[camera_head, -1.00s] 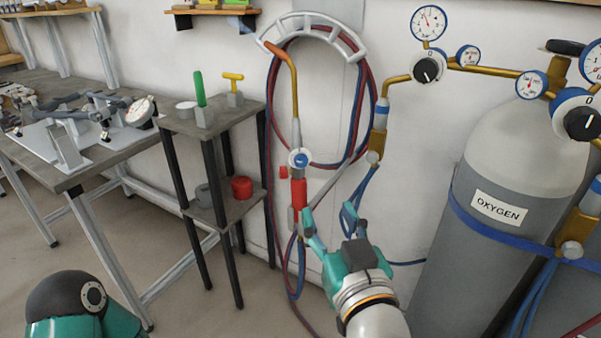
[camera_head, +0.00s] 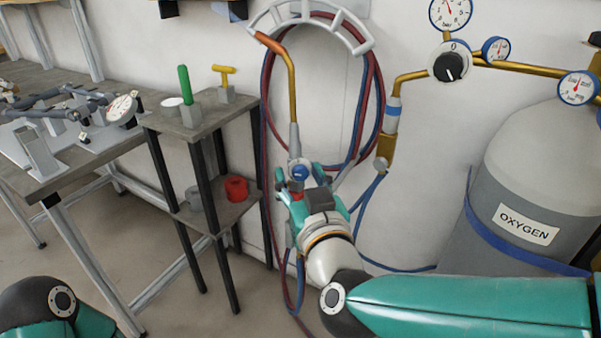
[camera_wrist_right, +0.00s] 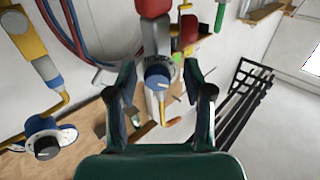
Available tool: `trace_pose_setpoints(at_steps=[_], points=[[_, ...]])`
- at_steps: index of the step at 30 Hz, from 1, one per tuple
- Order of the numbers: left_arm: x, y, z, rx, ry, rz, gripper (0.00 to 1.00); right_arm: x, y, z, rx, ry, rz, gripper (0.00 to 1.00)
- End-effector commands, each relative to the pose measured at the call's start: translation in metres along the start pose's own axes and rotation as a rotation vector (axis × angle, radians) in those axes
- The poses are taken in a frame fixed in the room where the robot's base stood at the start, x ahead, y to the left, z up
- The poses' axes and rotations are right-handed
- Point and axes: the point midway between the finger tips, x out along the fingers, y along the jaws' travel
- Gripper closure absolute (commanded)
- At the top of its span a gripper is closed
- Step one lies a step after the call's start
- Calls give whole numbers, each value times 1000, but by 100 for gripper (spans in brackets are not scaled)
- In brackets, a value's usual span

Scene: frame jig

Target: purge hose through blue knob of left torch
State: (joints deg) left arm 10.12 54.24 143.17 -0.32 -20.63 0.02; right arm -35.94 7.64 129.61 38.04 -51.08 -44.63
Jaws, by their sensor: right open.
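The torch (camera_head: 293,100) hangs upright on the wall, with a copper tip and brass neck at the top. Its blue knob (camera_head: 299,172) faces me, and it also shows in the right wrist view (camera_wrist_right: 157,76). My right gripper (camera_head: 301,180) is open, with one finger on each side of the knob. In the right wrist view the knob sits between the open fingers (camera_wrist_right: 164,90), with no clear contact visible. My gripper hides most of the torch's red handle, which shows in the wrist view (camera_wrist_right: 155,10). My left gripper is out of view.
Red and blue hoses (camera_head: 375,100) loop over a grey wall hanger (camera_head: 310,12). A small stand (camera_head: 205,120) with a green-handled tool (camera_head: 184,85) is left of the torch. The oxygen cylinder (camera_head: 540,160) stands at the right. A workbench (camera_head: 60,165) is at the left.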

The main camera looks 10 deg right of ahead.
Motion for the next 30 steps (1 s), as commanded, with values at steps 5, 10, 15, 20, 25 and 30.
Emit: trace_pose_setpoints(at_steps=[5,10,15,20,25,30], points=[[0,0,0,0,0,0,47,-1,4,0,0,0,9,48],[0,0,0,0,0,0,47,-1,5,0,0,-1,11,65],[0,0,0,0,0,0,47,-1,5,0,0,0,11,94],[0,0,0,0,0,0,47,-1,5,0,5,0,12,100],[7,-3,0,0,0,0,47,-1,4,2,142,-2,25,100],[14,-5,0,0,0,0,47,-1,3,1,380,-5,50,100]])
